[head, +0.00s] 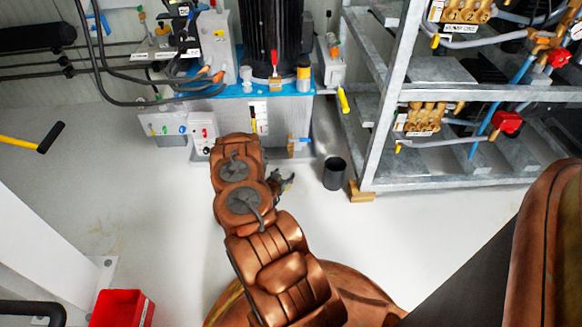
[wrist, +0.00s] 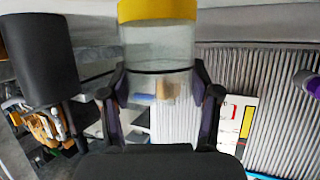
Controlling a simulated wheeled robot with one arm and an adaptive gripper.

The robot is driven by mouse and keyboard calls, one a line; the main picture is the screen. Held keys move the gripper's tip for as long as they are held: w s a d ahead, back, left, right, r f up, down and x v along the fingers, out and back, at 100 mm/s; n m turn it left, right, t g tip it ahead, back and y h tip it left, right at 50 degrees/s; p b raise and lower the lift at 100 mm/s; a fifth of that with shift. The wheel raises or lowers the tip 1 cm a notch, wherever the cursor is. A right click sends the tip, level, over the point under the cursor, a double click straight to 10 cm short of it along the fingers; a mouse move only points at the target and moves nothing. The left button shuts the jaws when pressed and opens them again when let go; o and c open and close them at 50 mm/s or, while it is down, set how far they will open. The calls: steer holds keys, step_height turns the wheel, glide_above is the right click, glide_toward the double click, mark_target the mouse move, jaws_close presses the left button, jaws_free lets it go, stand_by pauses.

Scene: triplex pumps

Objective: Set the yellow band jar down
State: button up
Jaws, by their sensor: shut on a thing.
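The yellow band jar (wrist: 158,45) is in the wrist view, between my gripper's fingers. It is clear, with a wide yellow band at the end near the top edge of that picture. My gripper (wrist: 160,88) is shut on its clear body, one finger on each side. In the head view my gripper (head: 283,181) shows small and dark beside the end of my copper-coloured arm, above the pale floor. I cannot make out the jar there. What lies directly under the jar is not clear.
A black bin (head: 334,173) stands on the floor just right of my gripper. A grey metal rack (head: 440,180) is further right. A blue-topped pump unit (head: 270,108) stands behind my arm. A red crate (head: 122,308) is at lower left. Floor (head: 140,210) left of my arm is clear.

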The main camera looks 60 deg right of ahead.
steer(key=d, duration=0.2)
steer(key=w+d+b, duration=0.1)
steer(key=d, duration=0.2)
steer(key=shift+d+b, duration=0.3)
steer(key=b+x, duration=0.1)
steer(key=x, duration=0.2)
steer(key=shift+w+d+r+b, duration=0.1)
steer(key=shift+d+r+b, duration=0.2)
steer(key=shift+d+b, duration=0.1)
steer(key=shift+a+f+b, duration=0.2)
steer(key=shift+f+b, duration=0.15)
steer(key=shift+f, duration=0.25)
steer(key=o, duration=1.1)
steer(key=shift+o, duration=0.2)
